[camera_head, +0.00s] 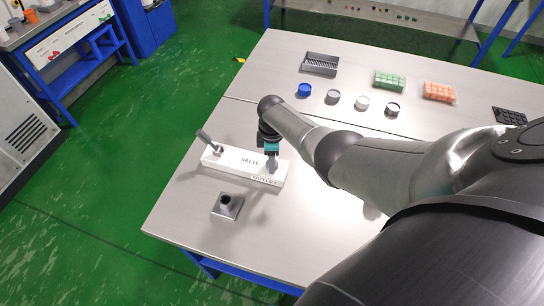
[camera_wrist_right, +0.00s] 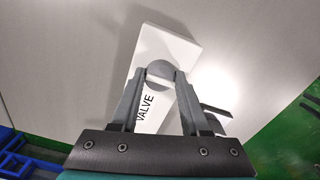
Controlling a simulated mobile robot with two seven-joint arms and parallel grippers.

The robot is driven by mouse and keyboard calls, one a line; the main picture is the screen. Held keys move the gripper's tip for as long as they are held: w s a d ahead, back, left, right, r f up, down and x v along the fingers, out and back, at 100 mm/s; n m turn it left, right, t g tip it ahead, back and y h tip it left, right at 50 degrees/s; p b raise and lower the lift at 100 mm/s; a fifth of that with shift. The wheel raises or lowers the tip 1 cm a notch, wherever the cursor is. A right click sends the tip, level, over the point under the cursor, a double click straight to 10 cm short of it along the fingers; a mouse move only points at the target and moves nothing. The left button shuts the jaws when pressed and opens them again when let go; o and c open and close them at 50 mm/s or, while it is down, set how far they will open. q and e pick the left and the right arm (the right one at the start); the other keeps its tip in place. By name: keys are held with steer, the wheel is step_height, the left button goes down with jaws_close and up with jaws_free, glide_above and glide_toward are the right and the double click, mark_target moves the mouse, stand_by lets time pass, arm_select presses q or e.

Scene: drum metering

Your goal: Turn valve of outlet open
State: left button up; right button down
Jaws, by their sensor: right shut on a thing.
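A white block labelled "VALVE" (camera_head: 240,161) lies on the table, with "OUTLET" lettering on its front near the right end. It also shows in the wrist view (camera_wrist_right: 170,42). A grey lever (camera_head: 205,137) rises tilted to the left from the block's left end. My right gripper (camera_head: 271,162) reaches down over the block's right end. In the wrist view its fingers (camera_wrist_right: 161,76) are closed on the two sides of a round grey knob (camera_wrist_right: 161,70) on the block. The gripper partly hides the knob in the head view. My left gripper is in neither view.
A small grey square base with a round socket (camera_head: 227,205) stands in front of the block. Several round containers, including a blue one (camera_head: 304,90), stand behind. Green (camera_head: 390,81) and orange (camera_head: 439,92) trays and a dark grey rack (camera_head: 320,63) are farther back.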

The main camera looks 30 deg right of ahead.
steer(key=shift+c, duration=1.9)
jaws_free()
steer(key=shift+r, duration=0.1)
steer(key=shift+r, duration=0.3)
step_height(320, 180, up, 14)
steer(key=p, duration=0.5)
steer(key=shift+r, duration=0.25)
steer(key=shift+a+f, duration=0.1)
